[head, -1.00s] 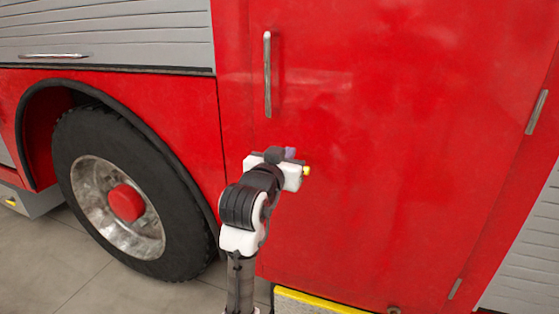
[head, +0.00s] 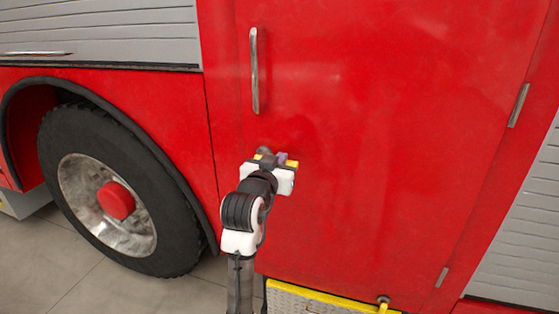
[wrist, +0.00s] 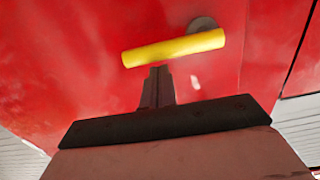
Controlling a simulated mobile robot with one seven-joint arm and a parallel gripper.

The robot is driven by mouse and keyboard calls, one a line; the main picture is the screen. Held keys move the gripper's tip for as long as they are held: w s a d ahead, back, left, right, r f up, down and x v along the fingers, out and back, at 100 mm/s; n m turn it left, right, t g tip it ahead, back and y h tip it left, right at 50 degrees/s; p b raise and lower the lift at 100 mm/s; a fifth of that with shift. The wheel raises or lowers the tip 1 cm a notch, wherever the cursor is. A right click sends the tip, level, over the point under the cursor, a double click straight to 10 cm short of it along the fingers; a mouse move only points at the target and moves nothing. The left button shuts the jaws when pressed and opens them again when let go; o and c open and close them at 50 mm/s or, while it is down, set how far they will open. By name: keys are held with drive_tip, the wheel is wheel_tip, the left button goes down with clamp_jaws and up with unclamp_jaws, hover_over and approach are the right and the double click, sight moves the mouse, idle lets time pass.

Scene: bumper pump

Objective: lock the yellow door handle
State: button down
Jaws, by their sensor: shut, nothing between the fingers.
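The yellow door handle (wrist: 173,48) is a round bar on a grey round mount (wrist: 203,25) on the red door. In the wrist view it lies nearly level, slightly tilted, with the mount near its right end. In the head view my gripper hides its middle; its yellow end (head: 291,163) shows at the right. My gripper (wrist: 157,72) is shut and empty. Its fingertips point at the bar and appear just below it in the wrist view. I cannot tell whether they touch it. My gripper also shows in the head view (head: 280,159).
The red door (head: 390,130) of the truck has a silver vertical grab bar (head: 254,70) above my gripper. A large wheel (head: 115,190) stands at the left. A yellow-edged step (head: 320,300) juts out low in front. The door face to the right is clear.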

drive_tip(key=shift+d+f+m+b, duration=0.15)
drive_tip(key=shift+f+m+b, duration=0.25)
drive_tip(key=shift+m+b, duration=0.2)
drive_tip(key=w+a+f+m+b, duration=0.1)
drive_tip(key=a+f+m+b, duration=0.2)
drive_tip(key=f+m+b, duration=0.5)
drive_tip(key=m+b, duration=0.7)
drive_tip(key=b, duration=0.1)
drive_tip(key=shift+a+t+y, duration=0.4)
drive_tip(key=shift+w+a, duration=0.1)
drive_tip(key=shift+a, duration=0.1)
drive_tip(key=shift+d, duration=0.1)
idle(0.3)
